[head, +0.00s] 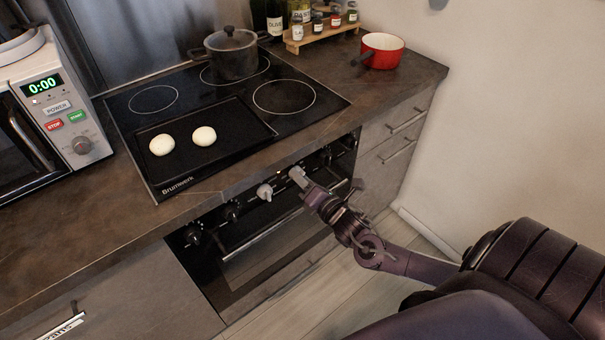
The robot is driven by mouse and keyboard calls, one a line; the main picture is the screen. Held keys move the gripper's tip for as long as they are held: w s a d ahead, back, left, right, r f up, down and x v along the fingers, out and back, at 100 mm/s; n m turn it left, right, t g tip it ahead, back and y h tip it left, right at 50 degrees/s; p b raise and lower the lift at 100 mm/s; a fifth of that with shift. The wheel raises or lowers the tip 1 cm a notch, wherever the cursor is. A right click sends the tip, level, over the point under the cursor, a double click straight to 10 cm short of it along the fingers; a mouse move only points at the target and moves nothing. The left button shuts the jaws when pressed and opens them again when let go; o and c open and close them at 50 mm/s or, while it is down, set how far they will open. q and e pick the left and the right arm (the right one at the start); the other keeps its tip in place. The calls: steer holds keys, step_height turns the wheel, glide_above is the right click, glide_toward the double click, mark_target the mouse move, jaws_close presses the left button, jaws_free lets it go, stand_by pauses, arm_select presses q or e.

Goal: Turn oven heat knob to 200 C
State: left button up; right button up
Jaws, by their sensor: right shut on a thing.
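The oven (275,240) is built in under the counter, with a black front panel and a row of knobs along its top. A light grey knob (265,192) sits near the middle of the row. My right gripper (299,177) is at the panel just right of that knob, shut on another oven knob that it largely hides. The knob markings and the set temperature are too small to read. My left gripper is not in view.
Black knobs (232,210) sit further left. The oven handle (262,235) runs below the panel. On the cooktop (220,102) are a dark tray (240,115) with two pale round pieces and a lidded pot (232,58). A red pan (382,50) stands at right; a microwave (85,130) at left.

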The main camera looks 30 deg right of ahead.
steer(key=shift+d+f+m+t+y+p, duration=0.25)
steer(key=shift+m+p, duration=1.2)
steer(key=shift+m, duration=4.15)
steer(key=shift+a+r+m+y+p, duration=0.3)
steer(key=shift+m+p, duration=1.15)
steer(key=shift+m, duration=4.15)
steer(key=shift+d+f+m+t+y+p, duration=0.35)
steer(key=shift+m+p, duration=1.1)
steer(key=shift+m, duration=4.15)
steer(key=shift+a+r, duration=0.15)
steer(key=o, duration=1)
